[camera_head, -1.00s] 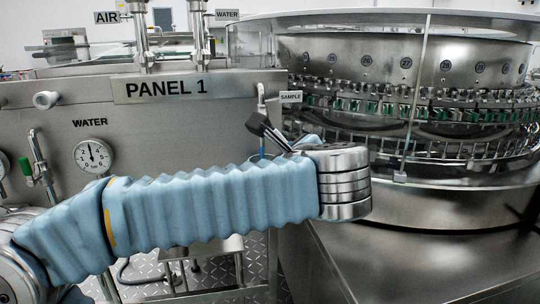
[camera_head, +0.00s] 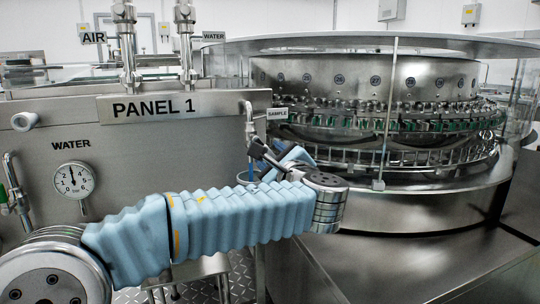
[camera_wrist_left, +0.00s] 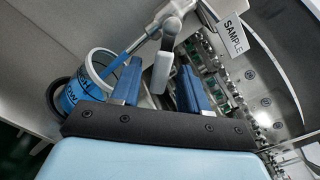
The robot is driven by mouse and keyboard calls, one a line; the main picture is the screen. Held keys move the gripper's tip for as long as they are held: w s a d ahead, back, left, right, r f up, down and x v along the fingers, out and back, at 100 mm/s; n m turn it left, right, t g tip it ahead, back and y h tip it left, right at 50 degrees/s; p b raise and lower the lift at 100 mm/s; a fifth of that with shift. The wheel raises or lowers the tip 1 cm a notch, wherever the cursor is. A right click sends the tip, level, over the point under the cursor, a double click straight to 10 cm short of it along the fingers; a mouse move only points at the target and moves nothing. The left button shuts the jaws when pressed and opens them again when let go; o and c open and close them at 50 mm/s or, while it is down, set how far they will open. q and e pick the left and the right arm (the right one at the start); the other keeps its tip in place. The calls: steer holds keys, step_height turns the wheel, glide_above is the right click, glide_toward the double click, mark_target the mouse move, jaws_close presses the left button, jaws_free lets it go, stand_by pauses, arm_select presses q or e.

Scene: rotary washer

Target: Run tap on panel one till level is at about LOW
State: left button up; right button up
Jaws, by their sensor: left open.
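Panel one (camera_head: 70,130) stands at left with its PANEL 1 sign. The sample tap (camera_head: 248,115) is at its right edge by the SAMPLE tag (camera_head: 278,114). My left gripper (camera_head: 257,148) is just below the tap in the head view. In the left wrist view its two blue fingers (camera_wrist_left: 160,88) are apart, with the grey tap lever (camera_wrist_left: 164,62) between them; contact cannot be told. The exact level is unclear. My right gripper is out of view.
A water gauge (camera_head: 74,181) and a valve (camera_head: 17,192) are on the panel's left part. The big rotary washer (camera_head: 380,95) stands close on the right, behind a clear guard. A steel surface (camera_head: 400,265) lies in front of it.

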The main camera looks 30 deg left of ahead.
arm_select(q)
steer(key=shift+w+a, duration=0.5)
steer(key=shift+a, duration=0.05)
jaws_close()
